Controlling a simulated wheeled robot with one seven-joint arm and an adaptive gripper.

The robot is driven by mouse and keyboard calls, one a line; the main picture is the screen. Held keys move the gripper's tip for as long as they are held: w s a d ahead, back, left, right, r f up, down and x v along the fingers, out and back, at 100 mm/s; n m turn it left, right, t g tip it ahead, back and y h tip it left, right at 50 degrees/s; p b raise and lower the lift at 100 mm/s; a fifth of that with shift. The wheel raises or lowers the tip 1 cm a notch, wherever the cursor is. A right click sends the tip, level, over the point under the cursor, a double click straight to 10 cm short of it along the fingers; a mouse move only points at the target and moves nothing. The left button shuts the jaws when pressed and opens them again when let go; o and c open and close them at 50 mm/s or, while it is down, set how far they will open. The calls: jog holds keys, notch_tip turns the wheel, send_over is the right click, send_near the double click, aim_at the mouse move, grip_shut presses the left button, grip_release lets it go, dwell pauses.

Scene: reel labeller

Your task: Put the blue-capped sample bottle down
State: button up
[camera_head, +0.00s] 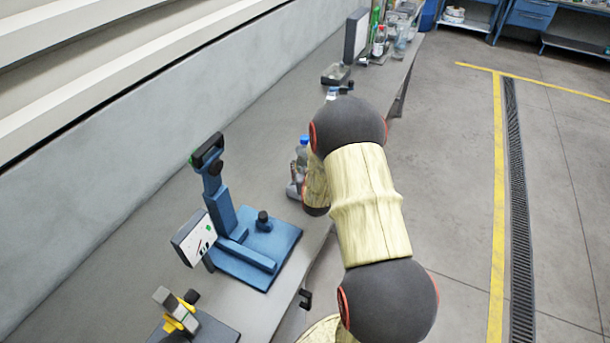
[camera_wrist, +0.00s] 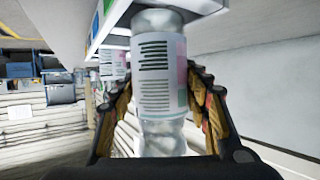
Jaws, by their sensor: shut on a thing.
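The blue-capped sample bottle (camera_head: 302,150) shows in the head view just left of my arm, over the grey bench, with its blue cap up. My gripper (camera_head: 296,184) is beside it, mostly hidden behind my arm. In the wrist view the clear bottle (camera_wrist: 162,85) with its white printed label stands between the two fingers of my gripper (camera_wrist: 160,110), which are shut on it. Its cap is out of the wrist view. I cannot tell whether the bottle's base touches the bench.
A blue stand with a dial (camera_head: 232,225) is on the bench (camera_head: 135,245) at left. A yellow and grey device (camera_head: 178,312) is nearer. A dark box (camera_head: 336,74) and several bottles (camera_head: 380,42) stand farther back. Bare bench lies left of the bottle.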

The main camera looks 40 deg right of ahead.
jog(key=shift+w+d+f, duration=0.2)
jog(key=shift+d+f, duration=0.05)
jog(key=shift+f+b, duration=0.3)
jog(key=shift+f, duration=1.25)
jog(key=shift+f, duration=0.1)
jog(key=o, duration=1.6)
jog(key=shift+f, duration=0.1)
jog(key=shift+o, duration=0.2)
